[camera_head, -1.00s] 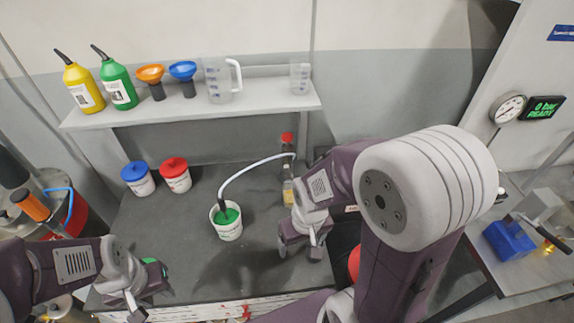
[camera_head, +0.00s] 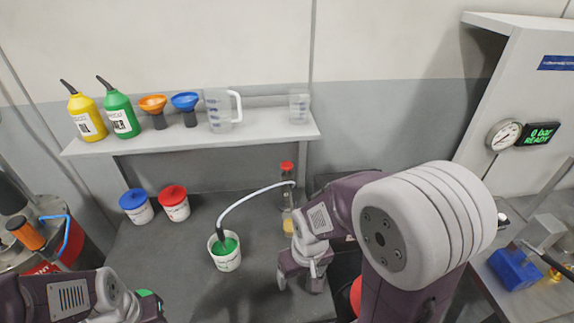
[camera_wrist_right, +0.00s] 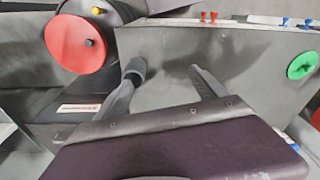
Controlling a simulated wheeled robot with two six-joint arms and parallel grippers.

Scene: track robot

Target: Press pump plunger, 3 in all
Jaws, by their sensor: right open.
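A bottle (camera_head: 286,200) with yellowish contents and a red top (camera_head: 287,166) stands at the back of the dark bench. It may be the pump, but I cannot make out a plunger clearly. A pale curved hose (camera_head: 240,198) runs from it to a white tub (camera_head: 227,258) with green inside. My right gripper (camera_head: 300,282) is open and empty, in front of the bottle and apart from it. Its spread fingers (camera_wrist_right: 168,72) show in the right wrist view. My left arm is at the lower left; its fingertips are cut off, so I cannot tell their state.
A wall shelf (camera_head: 190,140) holds bottles, funnels and measuring cups. A gauge (camera_head: 504,135) and a green "0 bar READY" display (camera_head: 541,134) are at right. The right wrist view shows a red disc (camera_wrist_right: 75,45).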

